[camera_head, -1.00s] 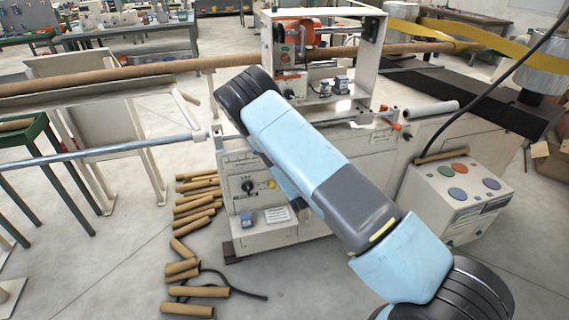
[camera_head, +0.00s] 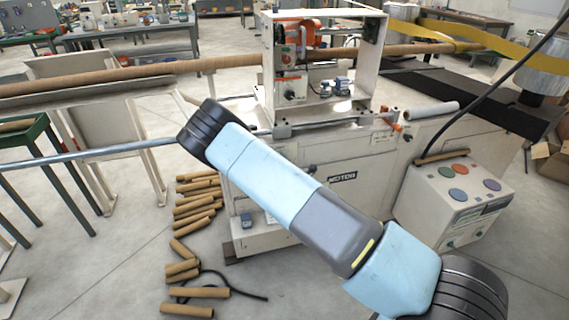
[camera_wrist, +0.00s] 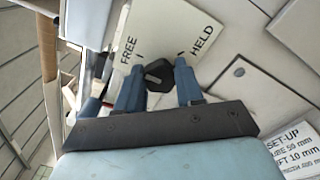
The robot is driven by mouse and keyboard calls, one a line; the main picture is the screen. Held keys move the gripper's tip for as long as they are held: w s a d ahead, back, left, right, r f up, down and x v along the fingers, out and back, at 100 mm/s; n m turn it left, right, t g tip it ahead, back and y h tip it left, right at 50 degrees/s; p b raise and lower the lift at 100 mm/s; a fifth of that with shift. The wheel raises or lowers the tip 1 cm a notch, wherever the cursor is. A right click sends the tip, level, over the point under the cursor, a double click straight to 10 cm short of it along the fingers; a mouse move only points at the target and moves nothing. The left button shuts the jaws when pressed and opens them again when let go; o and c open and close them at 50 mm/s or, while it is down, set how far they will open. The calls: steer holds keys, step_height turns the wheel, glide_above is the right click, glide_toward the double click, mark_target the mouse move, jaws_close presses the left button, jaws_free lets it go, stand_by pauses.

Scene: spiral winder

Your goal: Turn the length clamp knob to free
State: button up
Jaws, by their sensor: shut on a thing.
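In the wrist view, the black length clamp knob (camera_wrist: 159,75) stands on a pale plate (camera_wrist: 165,28) marked FREE on the left and HELD on the right. A short tick shows near each word. My gripper (camera_wrist: 158,80) has its two blue fingers on either side of the knob and is shut on it. I cannot clearly tell which mark the knob points at. In the head view, my arm crosses in front of the winder (camera_head: 375,165) and hides both gripper and knob.
A set-up label (camera_wrist: 293,150) lies right of the knob in the wrist view. In the head view, several cardboard tubes (camera_head: 196,292) lie on the floor at front left. A control box (camera_head: 455,195) with coloured buttons stands at right. A long tube (camera_head: 200,65) runs into the winder.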

steer(key=shift+s+f, duration=0.1)
steer(key=shift+f, duration=0.15)
steer(key=o, duration=0.8)
steer(key=shift+c, duration=0.2)
steer(key=shift+o, duration=1.4)
steer(key=shift+r, duration=0.15)
steer(key=v, duration=1.3)
steer(key=shift+s+d, duration=0.15)
steer(key=shift+s, duration=0.1)
